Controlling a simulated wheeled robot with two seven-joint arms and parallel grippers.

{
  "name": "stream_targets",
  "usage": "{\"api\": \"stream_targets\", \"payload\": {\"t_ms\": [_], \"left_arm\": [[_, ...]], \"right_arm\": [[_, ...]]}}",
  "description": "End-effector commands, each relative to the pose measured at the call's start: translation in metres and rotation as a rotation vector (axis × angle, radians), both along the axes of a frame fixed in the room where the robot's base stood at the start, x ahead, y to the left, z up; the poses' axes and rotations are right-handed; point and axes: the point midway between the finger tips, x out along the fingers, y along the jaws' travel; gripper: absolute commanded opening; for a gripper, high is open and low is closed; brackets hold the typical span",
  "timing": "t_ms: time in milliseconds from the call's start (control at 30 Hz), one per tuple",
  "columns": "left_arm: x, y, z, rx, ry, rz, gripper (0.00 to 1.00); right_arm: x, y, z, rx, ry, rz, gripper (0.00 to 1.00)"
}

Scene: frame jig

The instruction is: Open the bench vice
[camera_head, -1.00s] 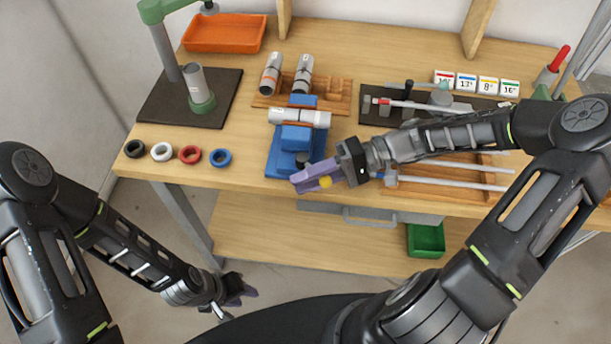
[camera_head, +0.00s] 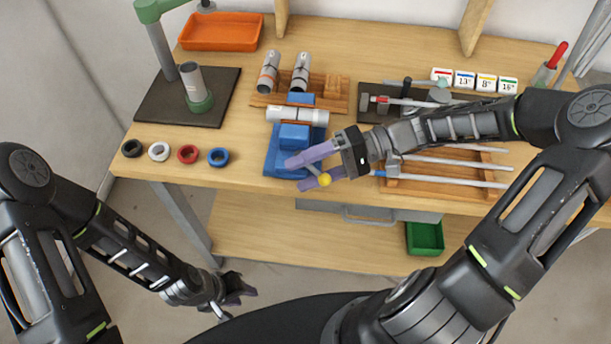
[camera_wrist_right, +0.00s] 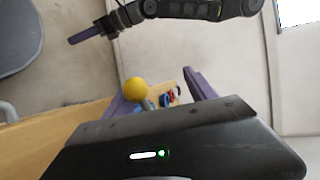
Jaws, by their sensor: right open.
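The blue bench vice (camera_head: 292,137) stands at the front edge of the bench. A grey pipe (camera_head: 311,116) lies across its top; I cannot tell how tightly the jaws hold it. A yellow ball knob (camera_head: 325,180) sits at the vice's front, and it also shows in the right wrist view (camera_wrist_right: 135,88). My right gripper (camera_head: 296,175) is open, its purple fingers spread with the knob in the space between them. In the wrist view the knob appears closer to the left finger; contact is unclear. My left gripper (camera_head: 242,288) hangs low, away from the bench, its finger opening unclear.
Several coloured rings (camera_head: 188,154) lie left of the vice. A wooden rack (camera_head: 335,103) with grey pipes is behind it. A wooden tray (camera_head: 440,187) with rods lies to the right, beneath my right forearm. A green bin (camera_head: 425,237) is on the lower shelf.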

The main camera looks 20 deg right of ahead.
Motion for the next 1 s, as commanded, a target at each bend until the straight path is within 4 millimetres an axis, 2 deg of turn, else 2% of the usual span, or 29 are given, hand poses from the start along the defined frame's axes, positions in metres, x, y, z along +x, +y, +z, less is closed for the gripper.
{"api": "stream_targets", "payload": {"t_ms": [33,67,100,133,300,500,733,767,1000], "left_arm": [[0.000,0.000,0.000,0.000,0.000,0.000,0.36],[0.000,0.000,0.000,0.000,0.000,0.000,0.36],[0.000,0.000,0.000,0.000,0.000,0.000,0.36],[0.000,0.000,0.000,-0.001,-0.001,0.000,0.36],[0.000,0.000,0.001,-0.001,-0.001,-0.001,0.36],[0.000,0.000,0.003,-0.001,-0.001,0.000,0.36],[0.000,0.000,0.004,-0.001,-0.001,-0.001,0.36],[0.000,0.000,0.004,-0.001,-0.001,-0.001,0.36],[0.000,0.000,0.007,-0.001,-0.001,0.000,0.36]], "right_arm": [[0.000,0.001,0.013,0.006,-0.001,0.005,0.42],[-0.001,0.001,0.020,0.005,-0.001,0.006,0.47],[-0.001,0.002,0.028,0.007,0.000,0.007,0.60],[-0.001,0.001,0.035,0.007,-0.002,0.006,0.68],[0.000,0.002,0.066,0.006,-0.001,0.006,0.68],[0.001,0.002,0.083,0.007,-0.002,0.006,0.68],[0.001,0.003,0.085,0.009,-0.003,0.008,0.68],[0.012,-0.013,0.044,-0.149,-0.031,-0.045,0.67],[0.013,-0.020,0.045,-0.146,-0.031,-0.045,0.68]]}}
